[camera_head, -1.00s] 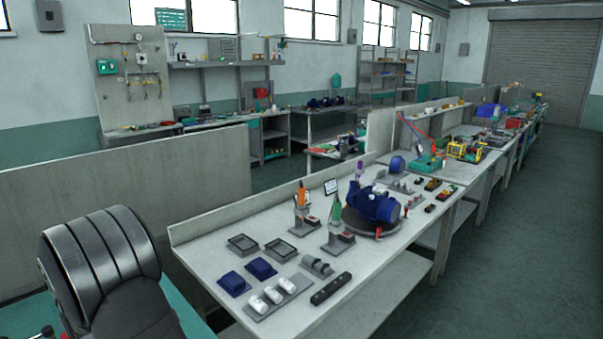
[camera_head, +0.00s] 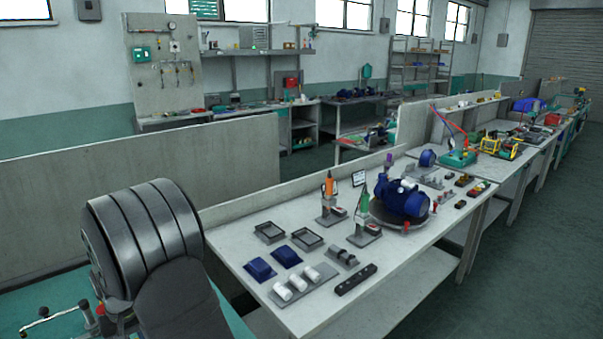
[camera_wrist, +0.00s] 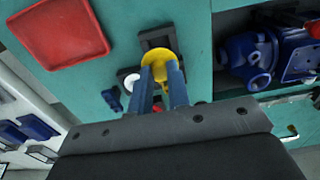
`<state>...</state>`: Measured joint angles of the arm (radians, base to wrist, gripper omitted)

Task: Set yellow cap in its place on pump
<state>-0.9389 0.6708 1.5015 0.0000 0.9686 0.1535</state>
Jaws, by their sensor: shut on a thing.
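The yellow cap (camera_wrist: 158,57) is round and sits between the two blue fingers of my gripper (camera_wrist: 160,73) in the wrist view. My gripper is shut on it; the fingers hide part of the cap. A dark square piece (camera_wrist: 157,36) shows just behind the cap; I cannot tell whether they touch. A blue pump body (camera_wrist: 250,56) lies at the right of the wrist view, apart from the gripper. In the head view a blue pump (camera_head: 402,199) stands on a dark round plate on the bench. My gripper and the cap do not show in the head view.
In the wrist view a red tray (camera_wrist: 60,32) lies upper left, and a white ring (camera_wrist: 132,82) sits left of the cap. On the bench (camera_head: 235,232) stand an orange-handled tool (camera_head: 329,187), dark trays (camera_head: 307,238) and a holder with white cylinders (camera_head: 320,271).

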